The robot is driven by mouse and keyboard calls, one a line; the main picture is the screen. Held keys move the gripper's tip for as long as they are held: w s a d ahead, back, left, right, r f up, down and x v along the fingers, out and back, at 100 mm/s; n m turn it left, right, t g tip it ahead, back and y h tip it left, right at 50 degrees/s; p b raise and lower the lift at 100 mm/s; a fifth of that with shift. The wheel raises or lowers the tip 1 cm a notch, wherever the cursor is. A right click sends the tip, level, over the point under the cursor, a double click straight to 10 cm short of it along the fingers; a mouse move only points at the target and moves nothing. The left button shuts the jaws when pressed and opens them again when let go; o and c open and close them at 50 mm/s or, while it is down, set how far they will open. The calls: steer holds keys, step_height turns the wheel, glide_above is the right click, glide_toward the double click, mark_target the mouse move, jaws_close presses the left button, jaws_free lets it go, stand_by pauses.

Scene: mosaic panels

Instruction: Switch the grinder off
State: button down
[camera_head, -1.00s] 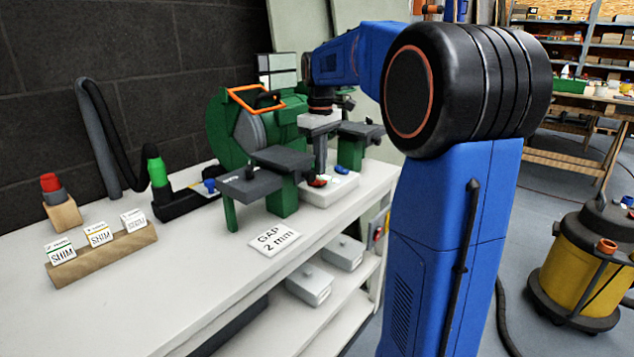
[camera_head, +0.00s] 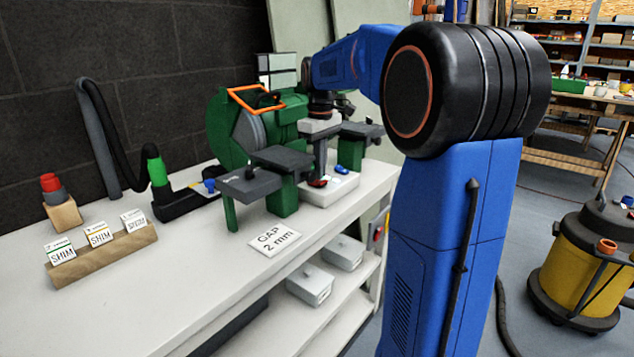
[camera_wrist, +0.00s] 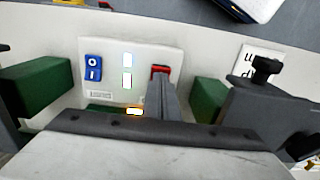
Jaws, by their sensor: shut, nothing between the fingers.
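The green bench grinder (camera_head: 222,130) stands on the white bench, with a grey wheel and dark grey tool rests. Its white switch box (camera_head: 345,185) sits at the grinder's front right. The box has a blue rocker switch (camera_wrist: 93,68) marked O and I, a red button (camera_wrist: 160,69) and small lit panels (camera_wrist: 127,69). My gripper (camera_head: 318,179) is shut, empty and points down at the red button. In the wrist view my gripper (camera_wrist: 160,82) covers part of the button; it appears to touch it, but contact is not certain.
A tool rest (camera_head: 282,158) stands close on the left of my gripper and another (camera_head: 361,130) on the right. A wooden shim holder (camera_head: 102,257) stands at the left. The bench's front left is clear.

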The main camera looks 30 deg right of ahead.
mark_target(320, 182)
steer(key=shift+f, duration=0.65)
stand_by(0.4)
step_height(320, 182, up, 7)
stand_by(1.1)
stand_by(0.4)
